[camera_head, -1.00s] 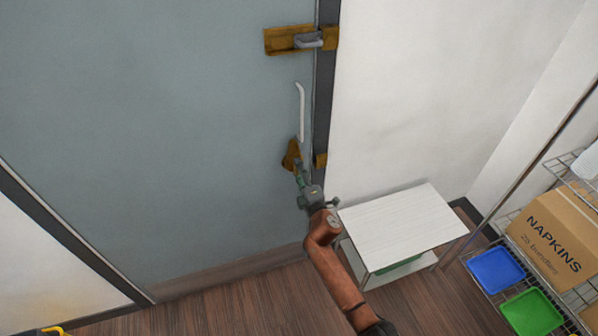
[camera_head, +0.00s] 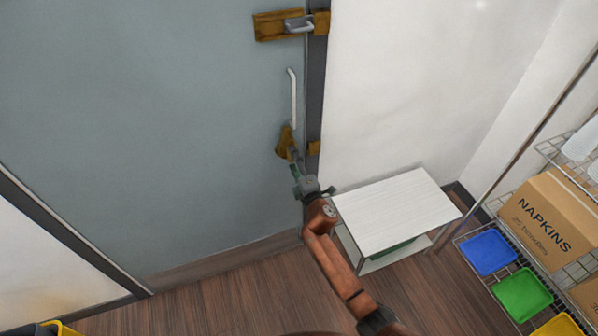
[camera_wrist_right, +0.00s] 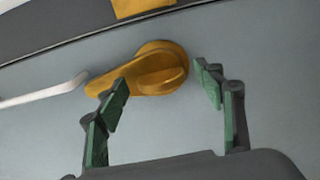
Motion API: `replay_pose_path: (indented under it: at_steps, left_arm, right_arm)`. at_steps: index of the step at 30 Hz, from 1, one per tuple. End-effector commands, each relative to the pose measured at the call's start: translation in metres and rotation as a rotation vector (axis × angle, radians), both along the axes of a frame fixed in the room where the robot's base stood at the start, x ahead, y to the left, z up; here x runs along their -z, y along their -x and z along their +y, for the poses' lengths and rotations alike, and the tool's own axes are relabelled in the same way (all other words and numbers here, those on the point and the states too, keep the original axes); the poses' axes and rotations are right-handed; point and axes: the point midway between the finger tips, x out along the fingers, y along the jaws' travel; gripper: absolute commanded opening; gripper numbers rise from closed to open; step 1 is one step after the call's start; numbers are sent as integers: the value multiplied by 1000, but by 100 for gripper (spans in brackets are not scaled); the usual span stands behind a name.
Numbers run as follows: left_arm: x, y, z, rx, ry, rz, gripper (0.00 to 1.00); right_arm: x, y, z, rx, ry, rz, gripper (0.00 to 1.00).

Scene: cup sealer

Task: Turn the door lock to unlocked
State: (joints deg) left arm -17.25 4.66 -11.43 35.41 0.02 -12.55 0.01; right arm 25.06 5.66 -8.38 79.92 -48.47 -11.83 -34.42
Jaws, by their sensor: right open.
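The brass door lock (camera_head: 284,141) sits low on the grey-blue door (camera_head: 170,110), near its right edge. In the right wrist view the lock (camera_wrist_right: 160,66) shows a rounded plate with a raised turn knob. My right gripper (camera_head: 296,166) is at the lock; in the wrist view its green-padded fingers (camera_wrist_right: 163,85) are open, one on each side of the knob, with no clear contact on it. The left finger overlaps part of the plate. In the head view the gripper hides part of the lock. My left gripper is not in view.
A white door handle (camera_head: 293,98) is above the lock, and a brass latch (camera_head: 291,25) is higher up. A white side table (camera_head: 396,212) stands right of my right arm. A wire shelf with a napkins box (camera_head: 548,222) and trays is at the far right.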

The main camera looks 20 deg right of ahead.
Motion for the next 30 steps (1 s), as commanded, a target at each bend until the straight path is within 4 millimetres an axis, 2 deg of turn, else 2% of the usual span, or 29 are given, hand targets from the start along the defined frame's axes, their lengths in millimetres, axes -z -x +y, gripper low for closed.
replay_pose_path:
  at_steps: [9, 15, 21, 30]
  left_arm:
    - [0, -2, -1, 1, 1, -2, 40]
    - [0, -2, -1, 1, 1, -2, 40]
    - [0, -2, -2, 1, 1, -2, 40]
    - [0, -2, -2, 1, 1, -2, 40]
  right_arm:
    - [2, 66, -5, -2, 0, 2, 62]
    - [1, 96, -7, -2, 0, 2, 62]
    - [0, 106, -8, -2, 0, 1, 62]
    - [0, 106, -8, -2, 0, 1, 62]
